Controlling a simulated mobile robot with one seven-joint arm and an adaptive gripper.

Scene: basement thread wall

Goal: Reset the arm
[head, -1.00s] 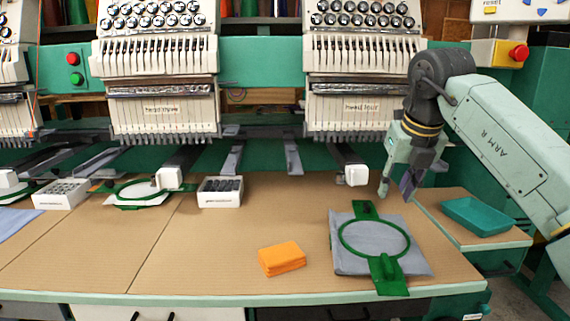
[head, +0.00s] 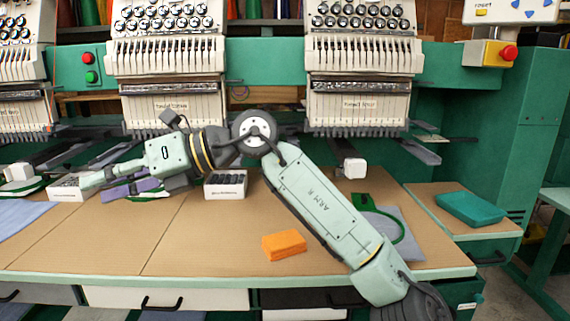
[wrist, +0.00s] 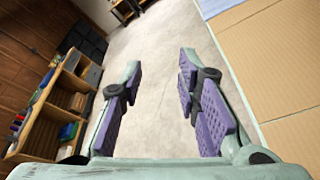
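My arm (head: 322,202) is pale green and reaches from the lower right across the table toward the left in the head view. My gripper (head: 103,185) points left above the back left of the table, near a small white box. In the wrist view my gripper (wrist: 160,62) has two fingers with purple pads set well apart and nothing between them. Beyond them are bare floor and, at the right, the table edge.
An orange cloth stack (head: 284,245) lies mid-table. A green hoop on grey cloth (head: 398,222) is partly hidden behind my arm. A box of dark spools (head: 226,186) stands behind. A teal tray (head: 470,208) sits right. Wooden shelves (wrist: 62,105) stand left in the wrist view.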

